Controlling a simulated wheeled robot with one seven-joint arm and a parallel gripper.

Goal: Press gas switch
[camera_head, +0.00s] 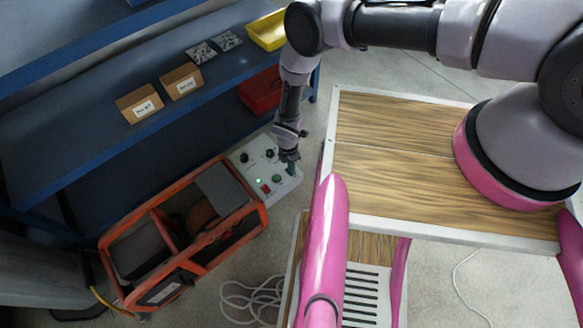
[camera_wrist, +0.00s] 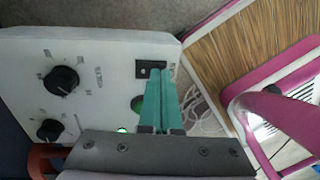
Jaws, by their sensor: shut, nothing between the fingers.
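The white control panel (camera_head: 243,165) of the welding machine carries the switches. In the wrist view the panel (camera_wrist: 100,60) shows a black rocker switch (camera_wrist: 150,70) near its edge and a green round button (camera_wrist: 137,104), partly hidden by my fingers. A small green light (camera_wrist: 121,130) is lit. I cannot read which switch is the gas one. My gripper (camera_head: 291,168) is shut and empty over the panel's right end. Its teal fingers (camera_wrist: 163,72) have their tips beside the rocker switch; I cannot tell whether they touch.
The orange frame (camera_head: 150,210) extends to the lower left. A blue shelf (camera_head: 110,90) with boxes stands behind. White cable (camera_head: 250,300) lies on the floor.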

